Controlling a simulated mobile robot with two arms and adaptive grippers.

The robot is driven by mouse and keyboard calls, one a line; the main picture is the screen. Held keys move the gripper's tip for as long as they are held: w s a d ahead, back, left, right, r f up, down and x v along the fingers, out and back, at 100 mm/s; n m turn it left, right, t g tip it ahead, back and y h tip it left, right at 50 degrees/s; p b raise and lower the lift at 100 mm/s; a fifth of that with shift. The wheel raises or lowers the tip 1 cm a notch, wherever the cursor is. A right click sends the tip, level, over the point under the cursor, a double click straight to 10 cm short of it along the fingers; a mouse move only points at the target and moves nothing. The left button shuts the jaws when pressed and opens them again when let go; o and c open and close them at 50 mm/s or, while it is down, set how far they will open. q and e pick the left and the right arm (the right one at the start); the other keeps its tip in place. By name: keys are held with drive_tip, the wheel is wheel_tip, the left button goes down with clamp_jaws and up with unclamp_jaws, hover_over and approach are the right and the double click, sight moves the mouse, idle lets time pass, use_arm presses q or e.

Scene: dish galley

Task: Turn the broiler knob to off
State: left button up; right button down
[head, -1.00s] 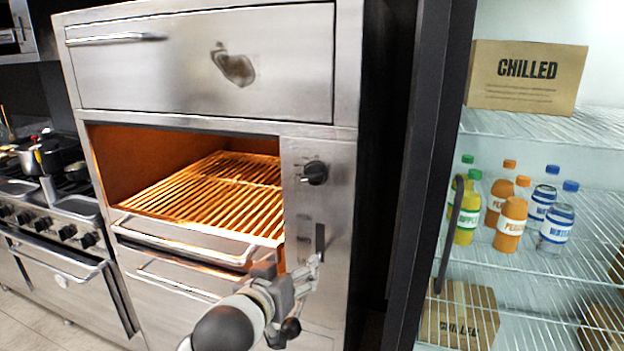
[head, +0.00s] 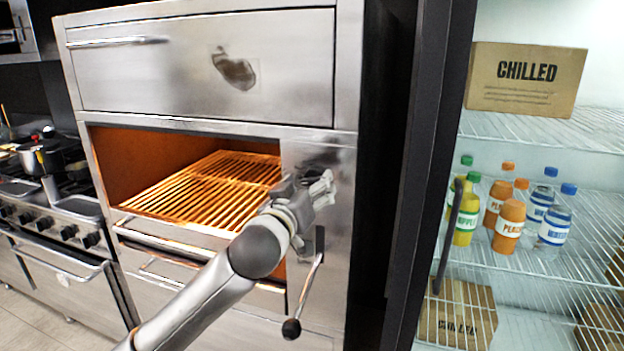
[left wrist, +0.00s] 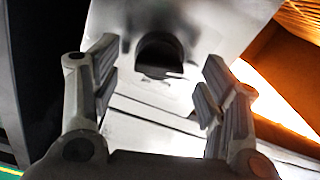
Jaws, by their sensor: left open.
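The broiler (head: 210,60) is a steel unit with a glowing orange rack inside. Its black knob (left wrist: 160,55) shows in the left wrist view, on the steel panel beyond and between my finger pads. In the head view my left gripper (head: 322,186) is in front of the panel and hides the knob. My left gripper, also in the left wrist view (left wrist: 155,90), is open, its two fingers apart with nothing held between them. I cannot tell whether the fingers reach around the knob. My right gripper is not in view.
A lever with a black ball end (head: 291,328) hangs below the gripper on the panel. An open chilled shelf with bottles (head: 510,226) and a box (head: 526,80) stands right. A stove (head: 65,220) with pots is left.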

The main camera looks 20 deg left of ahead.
sight(313, 174)
use_arm(q)
drive_tip(key=shift+w, duration=1.2)
drive_tip(key=c, duration=1)
drive_tip(key=shift+c, duration=0.2)
